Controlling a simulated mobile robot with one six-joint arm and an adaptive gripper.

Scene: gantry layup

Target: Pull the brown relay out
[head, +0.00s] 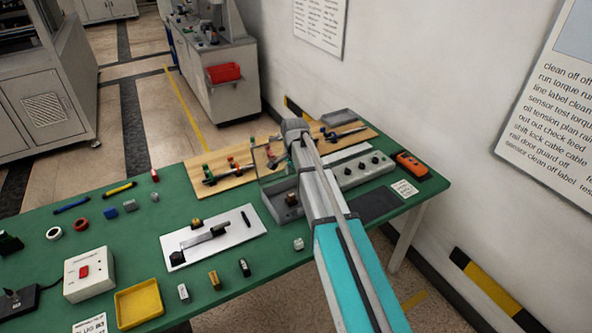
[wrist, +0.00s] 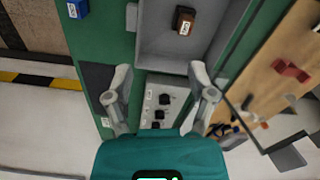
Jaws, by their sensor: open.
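The brown relay (wrist: 184,20) sits inside a grey open-topped housing (wrist: 165,62) in the wrist view, near its top edge, with a pale label on it. In the head view a small brown block (head: 291,199) stands in the grey housing (head: 275,208), just left of my arm. My gripper (wrist: 160,78) is open and empty in the wrist view, with its two fingers apart over the knob panel (wrist: 150,115). The relay is beyond the fingertips, apart from them. In the head view my arm hides the fingers.
The knob panel (head: 362,169) adjoins the housing. A wooden board (head: 235,182) with coloured fittings lies behind it. A clear upright pane stands beside the housing. A white plate (head: 225,247), yellow tray (head: 139,304) and small loose parts lie at left on the green table (head: 130,235).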

